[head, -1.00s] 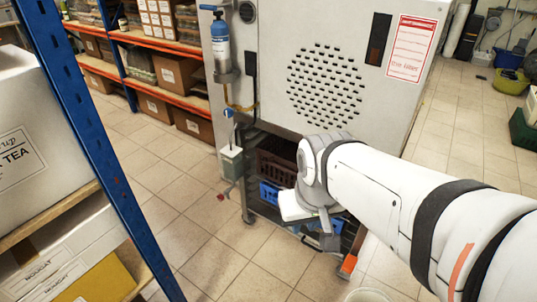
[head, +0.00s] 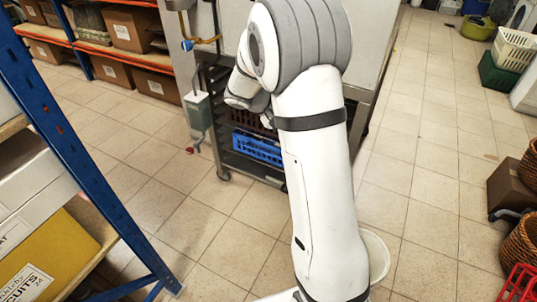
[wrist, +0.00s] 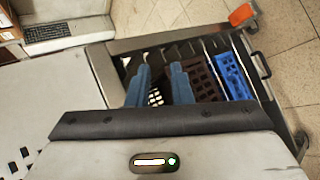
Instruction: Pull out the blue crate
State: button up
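The blue crate (head: 257,147) sits on a lower level of the metal rack under the grey machine, partly covered by my arm in the head view. In the wrist view the blue crate (wrist: 232,76) stands at the right end of the rack, beside a dark brown crate (wrist: 204,78). My gripper (wrist: 161,70) shows two blue-grey fingers apart with nothing between them that it holds. The fingers are left of the blue crate in the wrist view, over the rack's slots, apart from it. In the head view the fingers are hidden behind my arm.
A blue-posted shelf (head: 75,140) stands close at left. Open tiled floor (head: 190,235) lies before the rack.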

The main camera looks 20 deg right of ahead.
jog(key=w+d+f+n+t+h+b, duration=0.2)
jog(key=w+f+h+b, duration=0.25)
jog(key=w+f, duration=0.8)
jog(key=n+t+b, duration=0.6)
jog(key=t+b, duration=0.5)
jog(key=t, duration=0.1)
send_near(272, 156)
jog(key=f+x, duration=0.1)
jog(key=x, duration=0.2)
jog(key=shift+y, duration=0.55)
jog(key=shift+r+b+x, duration=0.2)
jog(key=shift+b+x, duration=0.3)
jog(key=shift+x, duration=0.8)
jog(key=shift+r+b+x, duration=0.15)
jog(key=shift+b+x, duration=0.35)
jog(key=shift+x, duration=0.75)
jog(key=shift+r+b+x, duration=0.2)
jog(key=shift+b+x, duration=0.3)
jog(key=shift+x, duration=0.8)
jog(key=shift+a, duration=0.1)
grip_shut()
